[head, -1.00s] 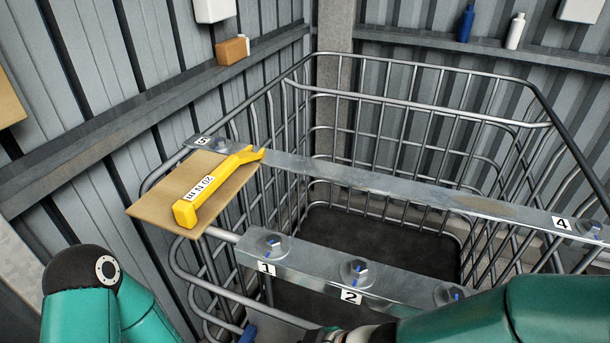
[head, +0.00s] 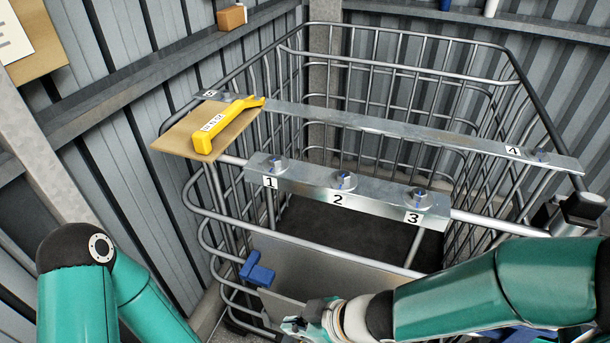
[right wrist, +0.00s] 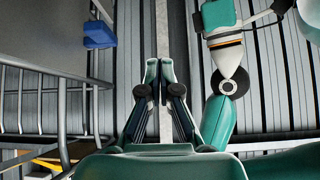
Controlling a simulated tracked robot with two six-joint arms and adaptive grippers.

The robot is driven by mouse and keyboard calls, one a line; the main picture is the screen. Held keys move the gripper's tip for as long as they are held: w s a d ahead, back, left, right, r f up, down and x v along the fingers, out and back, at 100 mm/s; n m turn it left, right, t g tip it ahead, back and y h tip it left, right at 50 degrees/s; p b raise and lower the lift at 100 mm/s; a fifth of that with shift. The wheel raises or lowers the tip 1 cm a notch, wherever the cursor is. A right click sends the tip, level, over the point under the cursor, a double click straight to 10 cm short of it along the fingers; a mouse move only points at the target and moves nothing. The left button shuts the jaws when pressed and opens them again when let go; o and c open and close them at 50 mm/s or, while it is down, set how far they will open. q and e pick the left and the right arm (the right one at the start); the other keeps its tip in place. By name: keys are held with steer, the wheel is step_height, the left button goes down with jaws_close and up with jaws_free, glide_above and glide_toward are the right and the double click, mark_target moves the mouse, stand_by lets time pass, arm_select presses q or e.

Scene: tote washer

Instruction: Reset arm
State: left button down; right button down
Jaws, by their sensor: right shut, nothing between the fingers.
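My right arm reaches in from the lower right of the head view, and its gripper (head: 292,325) is low in front of the wire cage (head: 420,37). In the right wrist view its fingers (right wrist: 160,68) are shut, with nothing held, and point at the grey corrugated wall. My left arm (head: 75,285) is folded at the lower left, and its gripper is outside the head view. A green arm link also shows at the right of the right wrist view (right wrist: 220,122).
A yellow tool (head: 208,133) lies on a tan board (head: 180,143) at the cage's left corner. Metal bars with numbered bolts (head: 345,180) cross the cage top. A blue block (head: 257,270) sticks out at the cage front. A brown block (head: 231,17) rests on the wall ledge.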

steer(key=s+d+f+m+g+h, duration=0.1)
steer(key=s+d+f+m+h, duration=0.1)
steer(key=d+f+m, duration=0.5)
steer(key=s+d+f+m+g+h, duration=0.1)
steer(key=d+f+m, duration=0.6)
steer(key=f, duration=0.8)
steer(key=shift+s+d+f+m+g+h, duration=0.25)
steer(key=shift+s+m+h, duration=0.25)
steer(key=shift+s+m, duration=0.6)
steer(key=shift+s+a, duration=0.1)
steer(key=shift+s, duration=0.05)
